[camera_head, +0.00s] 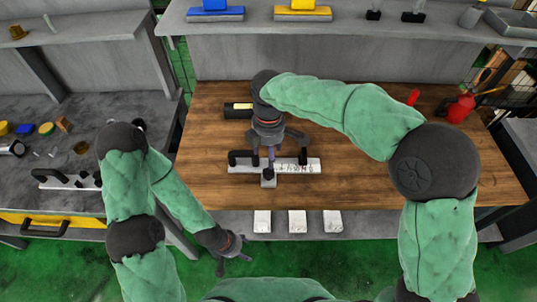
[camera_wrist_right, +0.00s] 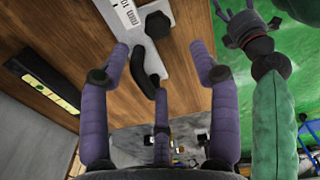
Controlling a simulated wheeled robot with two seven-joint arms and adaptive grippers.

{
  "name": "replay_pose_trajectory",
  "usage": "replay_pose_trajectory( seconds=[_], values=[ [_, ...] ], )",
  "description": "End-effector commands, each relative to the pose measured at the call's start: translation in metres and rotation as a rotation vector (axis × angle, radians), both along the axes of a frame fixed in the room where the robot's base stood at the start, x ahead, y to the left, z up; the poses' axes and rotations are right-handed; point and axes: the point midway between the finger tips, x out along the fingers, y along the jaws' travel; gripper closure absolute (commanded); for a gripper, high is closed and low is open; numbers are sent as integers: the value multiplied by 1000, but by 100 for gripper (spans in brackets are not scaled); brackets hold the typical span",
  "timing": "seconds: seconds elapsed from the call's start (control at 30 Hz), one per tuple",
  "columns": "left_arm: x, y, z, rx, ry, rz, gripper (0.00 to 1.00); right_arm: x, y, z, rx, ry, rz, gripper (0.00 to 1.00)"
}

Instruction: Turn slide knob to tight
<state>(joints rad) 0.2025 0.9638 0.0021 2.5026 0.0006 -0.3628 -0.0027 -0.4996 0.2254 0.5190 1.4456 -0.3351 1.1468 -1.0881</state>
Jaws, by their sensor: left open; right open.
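A pale plate (camera_head: 238,168) with printed markings lies on the wooden table, with dark fittings on it. A black bent handle (camera_head: 240,156) is at its left end. In the right wrist view, a black curved handle (camera_wrist_right: 143,72) and a dark faceted knob (camera_wrist_right: 157,24) show on the plate (camera_wrist_right: 180,65). I cannot tell which fitting is the slide knob. My right gripper (camera_head: 276,160) is open above the plate and hides part of it. In its wrist view (camera_wrist_right: 160,60), the handle shows between the spread fingers. My left gripper (camera_head: 234,262) is open and empty below the table's front edge.
Several white blocks, one of them in the middle (camera_head: 297,221), lie on the grey ledge in front. A black-and-yellow item (camera_head: 238,108) lies behind the plate. A red bottle (camera_head: 460,107) stands at the right. A grey bench (camera_head: 65,215) is at the left.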

Motion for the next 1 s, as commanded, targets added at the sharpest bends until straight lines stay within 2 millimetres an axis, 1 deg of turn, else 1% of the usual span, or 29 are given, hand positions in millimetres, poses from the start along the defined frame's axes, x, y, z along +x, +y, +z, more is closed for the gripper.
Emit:
replay_pose_trajectory(
  seconds=[0.13, 0.23, 0.6, 0.7, 0.83, 1.0],
  values=[
    [-1, 0, -2, 0, 1, 0, 37, -1, 0, -3, -3, 0, 5, 38],
    [-1, 0, -6, 0, 2, -1, 37, -1, 0, -14, -3, 0, 5, 38],
    [-1, 0, -28, 0, 2, -1, 37, -1, 0, -79, -3, 3, 4, 38],
    [-1, 0, -32, 0, 2, -1, 37, -1, 0, -92, -2, 2, 3, 38],
    [-1, 0, -35, 0, 2, -1, 37, -1, 0, -102, -2, 0, 3, 38],
    [-1, 0, -36, 0, 1, 0, 37, -1, 0, -107, -2, 0, 3, 38]
  ],
)
